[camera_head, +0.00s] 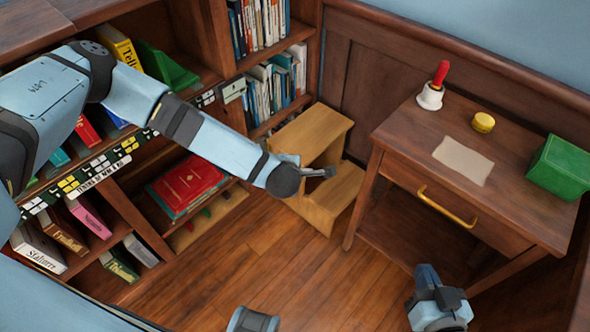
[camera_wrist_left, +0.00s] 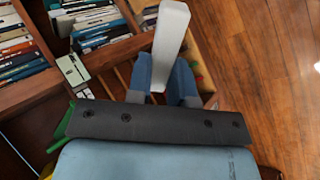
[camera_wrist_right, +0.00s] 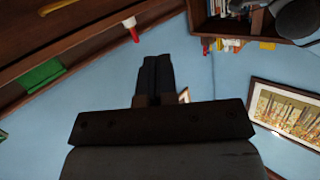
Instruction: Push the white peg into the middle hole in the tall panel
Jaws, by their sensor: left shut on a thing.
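The white peg (camera_wrist_left: 171,38) is a long pale block in the left wrist view. It stands out from between the blue-grey fingers of my left gripper (camera_wrist_left: 161,78), which is shut on it. In the head view my left gripper (camera_head: 328,172) is in front of the wooden step stool; the peg is hard to make out there. My right gripper (camera_head: 428,272) is low at the right, and its fingers (camera_wrist_right: 155,62) are together and empty in the right wrist view. A pale upright piece with dark marks (camera_head: 232,90) is on the bookcase; I cannot tell whether it is the tall panel. No middle hole is clear.
The step stool (camera_head: 335,200) stands beside the bookcase. The desk (camera_head: 405,130) at the right holds a red-handled bell (camera_head: 431,95), a yellow round thing (camera_head: 483,122) and a green box (camera_head: 560,167). The wooden floor (camera_head: 290,265) is clear in the middle.

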